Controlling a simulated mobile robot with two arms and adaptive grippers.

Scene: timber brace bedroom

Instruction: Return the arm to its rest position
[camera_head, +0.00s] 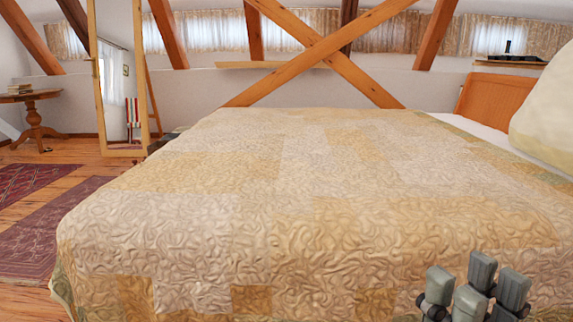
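My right gripper (475,285) shows at the bottom right, in front of the bed's near side. Its grey finger parts point upward, with dark joints below them. No object shows in it, and the gap between its fingertips cannot be made out from this angle. The rest of the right arm is below the frame. My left gripper and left arm are not in view.
A large bed with a beige quilt (290,190) fills the middle. A pillow (545,115) lies at the right. A mirror (120,75), a small round table (32,115) and dark red rugs (60,225) are at the left. Crossed timber beams (325,47) stand behind.

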